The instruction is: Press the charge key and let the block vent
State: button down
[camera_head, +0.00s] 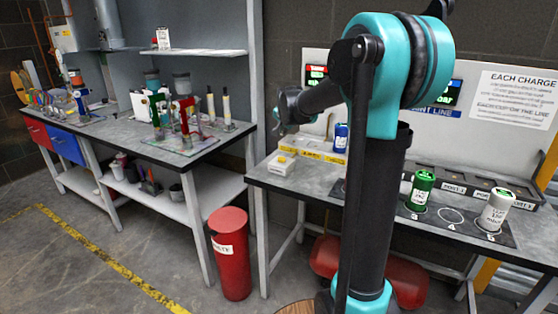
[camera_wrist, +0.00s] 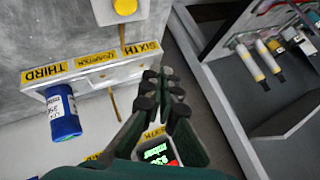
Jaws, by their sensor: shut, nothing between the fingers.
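A small white box with a round yellow button (camera_head: 281,163) stands at the left end of the right-hand bench; no label shows to confirm it as the charge key. The yellow button also shows at the top of the wrist view (camera_wrist: 125,7). A pale block (camera_wrist: 95,70) carries yellow labels, two reading THIRD and SIXTH. A blue canister (camera_wrist: 62,112) is at its THIRD end; it also shows in the head view (camera_head: 341,137). My gripper (camera_wrist: 162,82) is shut and empty, apart from the button and right of the labelled block in the wrist view.
A green canister (camera_head: 421,191) and a white canister (camera_head: 495,209) stand on a numbered dark mat. A small display with green text (camera_wrist: 158,152) shows below my fingers. A red bin (camera_head: 230,255) stands between the benches. My arm hides the middle of the right-hand bench.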

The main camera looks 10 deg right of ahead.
aim_at(282, 159)
jog(key=shift+f, duration=0.15)
jog(key=shift+f, duration=4.25)
jog(key=shift+f, duration=0.15)
jog(key=shift+f, duration=0.25)
jog(key=shift+f, duration=0.55)
jog(key=shift+r, duration=0.95)
jog(key=shift+r, duration=2.55)
